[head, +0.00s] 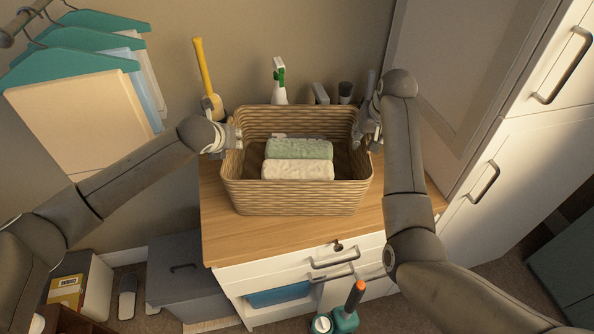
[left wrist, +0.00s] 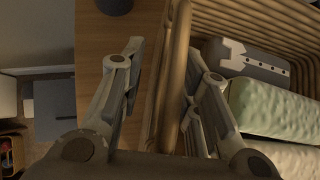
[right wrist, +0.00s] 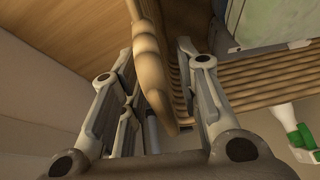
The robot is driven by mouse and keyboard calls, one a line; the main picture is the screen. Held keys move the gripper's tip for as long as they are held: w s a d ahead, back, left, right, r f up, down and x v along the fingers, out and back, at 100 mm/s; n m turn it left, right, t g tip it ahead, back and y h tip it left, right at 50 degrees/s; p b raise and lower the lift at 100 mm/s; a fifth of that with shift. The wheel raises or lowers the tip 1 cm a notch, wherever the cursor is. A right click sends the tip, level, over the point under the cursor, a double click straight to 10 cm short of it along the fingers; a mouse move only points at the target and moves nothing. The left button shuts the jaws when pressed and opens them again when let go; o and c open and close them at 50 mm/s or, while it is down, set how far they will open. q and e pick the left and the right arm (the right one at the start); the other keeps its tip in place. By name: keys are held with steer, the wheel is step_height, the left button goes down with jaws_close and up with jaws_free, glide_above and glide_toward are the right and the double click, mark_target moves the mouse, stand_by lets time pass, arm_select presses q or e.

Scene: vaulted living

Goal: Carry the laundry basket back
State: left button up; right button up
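The wicker laundry basket (head: 297,198) stands upright on the wooden top of a white cabinet. It holds a green folded towel (head: 298,149), a cream folded towel (head: 297,170) and a grey item (left wrist: 250,62) beside them. My left gripper (head: 232,137) is at the basket's left wall, with one finger outside and one inside. My right gripper (head: 366,136) straddles the right wall in the same way. In both wrist views the fingers stand apart around the wall, with some gap visible. The fingertips are partly hidden in the head view.
The wooden cabinet top (head: 228,238) has bare room in front of the basket. Behind it stand a yellow-handled brush (head: 204,75), a spray bottle (head: 279,82) and small containers. Hanging clothes (head: 85,115) are at left, a tall white cupboard (head: 520,150) at right.

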arm_select(q)
steer(key=shift+w+f, duration=0.15)
arm_select(e)
steer(key=shift+w+f, duration=0.1)
steer(key=shift+f, duration=0.1)
arm_select(q)
steer(key=shift+c, duration=0.6)
arm_select(e)
steer(key=shift+c, duration=0.6)
arm_select(q)
jaws_close()
arm_select(e)
jaws_close()
steer(key=shift+r, duration=0.1)
arm_select(q)
steer(key=shift+w+r, duration=0.1)
steer(key=shift+r, duration=0.1)
arm_select(e)
steer(key=shift+w+r, duration=0.1)
steer(key=shift+r, duration=0.1)
